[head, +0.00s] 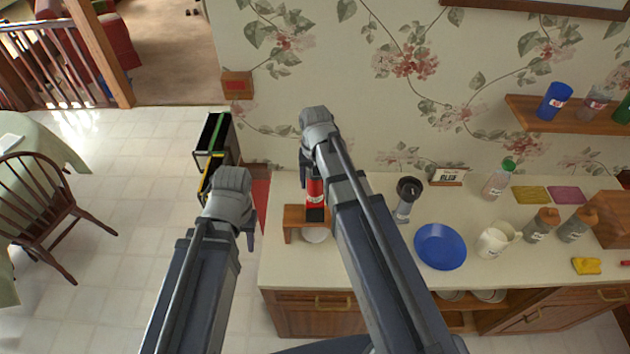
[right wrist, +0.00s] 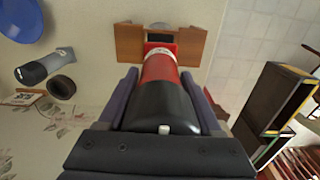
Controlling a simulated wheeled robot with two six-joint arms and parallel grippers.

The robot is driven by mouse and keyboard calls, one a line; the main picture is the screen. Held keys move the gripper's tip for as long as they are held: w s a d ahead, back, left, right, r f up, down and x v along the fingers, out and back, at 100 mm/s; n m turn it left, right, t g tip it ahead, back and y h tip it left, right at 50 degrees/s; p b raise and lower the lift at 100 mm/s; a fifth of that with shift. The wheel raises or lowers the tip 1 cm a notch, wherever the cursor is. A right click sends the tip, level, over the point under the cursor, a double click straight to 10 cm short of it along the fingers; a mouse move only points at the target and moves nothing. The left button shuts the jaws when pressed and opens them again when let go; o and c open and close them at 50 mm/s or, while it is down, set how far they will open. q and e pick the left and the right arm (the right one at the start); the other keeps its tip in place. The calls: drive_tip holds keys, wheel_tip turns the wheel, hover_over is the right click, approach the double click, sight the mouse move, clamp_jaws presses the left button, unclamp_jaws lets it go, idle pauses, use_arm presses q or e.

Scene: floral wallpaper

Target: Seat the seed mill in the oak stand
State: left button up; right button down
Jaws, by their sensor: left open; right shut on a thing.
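A red and black cylindrical mill (right wrist: 168,88) with a pale band near its far end is between the fingers of my right gripper (right wrist: 162,100), which is shut on it. In the head view the mill (head: 315,190) shows partly behind my right gripper (head: 308,172). The oak stand (head: 291,212) is on the counter's left end, under the mill. In the right wrist view the stand (right wrist: 129,44) has a dark square opening by the mill's far end; I cannot tell whether they touch. My left gripper (head: 249,222) is open and empty, left of the counter.
A white bowl (head: 314,235) is under the stand. A grey mill-like container (head: 408,198), a blue plate (head: 440,247) and a white jug (head: 495,239) stand to the right on the counter. A dark shelf unit (head: 212,135) stands left of the counter.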

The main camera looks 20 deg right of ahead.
sight(315, 199)
drive_tip(key=shift+f+b, duration=2.9)
drive_tip(key=shift+f+b, duration=1.25)
drive_tip(key=shift+f, duration=0.05)
unclamp_jaws()
drive_tip(key=shift+r, duration=0.1)
wheel_tip(315, 199, up, 8)
drive_tip(key=p, duration=0.8)
